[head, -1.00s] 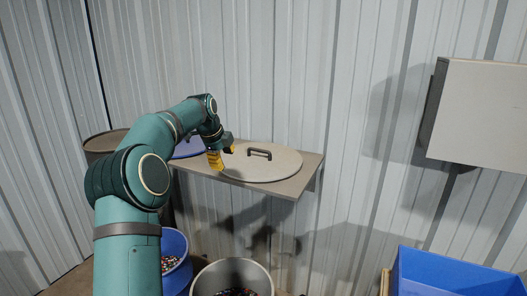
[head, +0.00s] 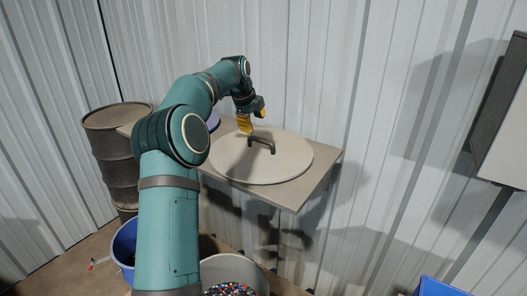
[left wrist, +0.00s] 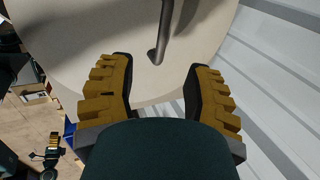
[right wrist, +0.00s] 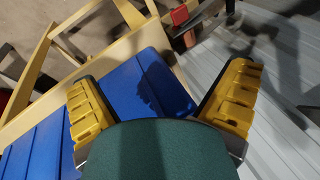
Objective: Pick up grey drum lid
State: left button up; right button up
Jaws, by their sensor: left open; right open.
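The grey drum lid (head: 285,165) is a pale round disc lying flat on a wall shelf in the head view. Its dark bar handle (head: 262,143) stands up from the middle. My left gripper (head: 250,124) is above the lid's back left part, close to the handle. In the left wrist view the open fingers (left wrist: 158,90) point at the lid (left wrist: 110,30), with the handle (left wrist: 162,35) ahead between them and nothing held. My right gripper (right wrist: 165,95) is open and empty in the right wrist view, away from the lid, facing a blue surface.
The shelf (head: 292,196) is fixed to a corrugated wall. A blue lid (head: 213,120) lies behind my left arm. A blue crate (right wrist: 150,85) lies near my right gripper.

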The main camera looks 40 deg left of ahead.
aim_at(261, 141)
pick_arm(q)
jog(key=x, duration=0.5)
jog(key=shift+f, duration=0.1)
jog(key=shift+p+x, duration=0.3)
jog(key=shift+x, duration=2.5)
jog(key=shift+w+a, duration=0.15)
jog(key=shift+a, duration=0.05)
grip_shut()
